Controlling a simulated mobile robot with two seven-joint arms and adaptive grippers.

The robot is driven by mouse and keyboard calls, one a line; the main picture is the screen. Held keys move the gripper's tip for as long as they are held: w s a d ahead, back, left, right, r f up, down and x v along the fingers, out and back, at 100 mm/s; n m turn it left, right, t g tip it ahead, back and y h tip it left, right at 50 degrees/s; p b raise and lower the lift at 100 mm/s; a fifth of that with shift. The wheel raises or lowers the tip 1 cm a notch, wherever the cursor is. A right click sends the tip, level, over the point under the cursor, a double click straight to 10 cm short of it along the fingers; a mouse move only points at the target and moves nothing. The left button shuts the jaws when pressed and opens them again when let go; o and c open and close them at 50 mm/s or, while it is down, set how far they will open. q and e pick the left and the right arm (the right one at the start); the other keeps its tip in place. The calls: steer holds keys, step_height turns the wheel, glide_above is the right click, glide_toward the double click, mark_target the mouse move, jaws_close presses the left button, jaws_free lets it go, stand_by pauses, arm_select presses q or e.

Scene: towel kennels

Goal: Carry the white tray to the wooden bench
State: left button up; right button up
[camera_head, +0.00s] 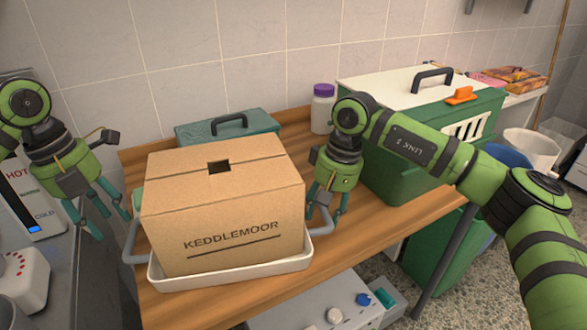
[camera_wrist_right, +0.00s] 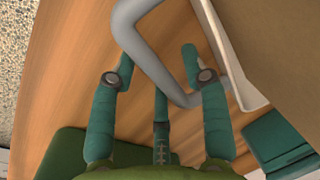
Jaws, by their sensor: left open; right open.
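The white tray (camera_head: 240,273) sits on a wooden bench top (camera_head: 190,310) and carries a large cardboard box (camera_head: 225,215) marked KEDDLEMOOR. Its grey left handle (camera_head: 131,240) and right handle (camera_head: 325,228) stick out at the sides. My left gripper (camera_head: 108,215) is open and empty, just left of the left handle, apart from it. My right gripper (camera_head: 325,208) is open at the right handle. In the right wrist view the grey handle (camera_wrist_right: 152,55) passes between the spread fingers of my right gripper (camera_wrist_right: 158,68), and the tray's white rim (camera_wrist_right: 232,60) is close by.
A green carrier with a white lid (camera_head: 400,85) stands right of the tray. A teal case (camera_head: 228,122) and a purple-capped bottle (camera_head: 322,108) stand behind the box. A sink counter with a HOT/COLD dispenser (camera_head: 28,190) is at left. Bare wood shows in front of the tray.

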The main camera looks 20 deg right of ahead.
steer(key=shift+r, duration=0.1)
arm_select(q)
steer(key=r, duration=0.4)
steer(key=shift+a+r, duration=0.15)
steer(key=shift+a, duration=0.25)
arm_select(e)
step_height(320, 180, up, 12)
steer(key=d, duration=0.2)
steer(key=shift+s+d+f, duration=0.1)
steer(key=shift+f, duration=0.15)
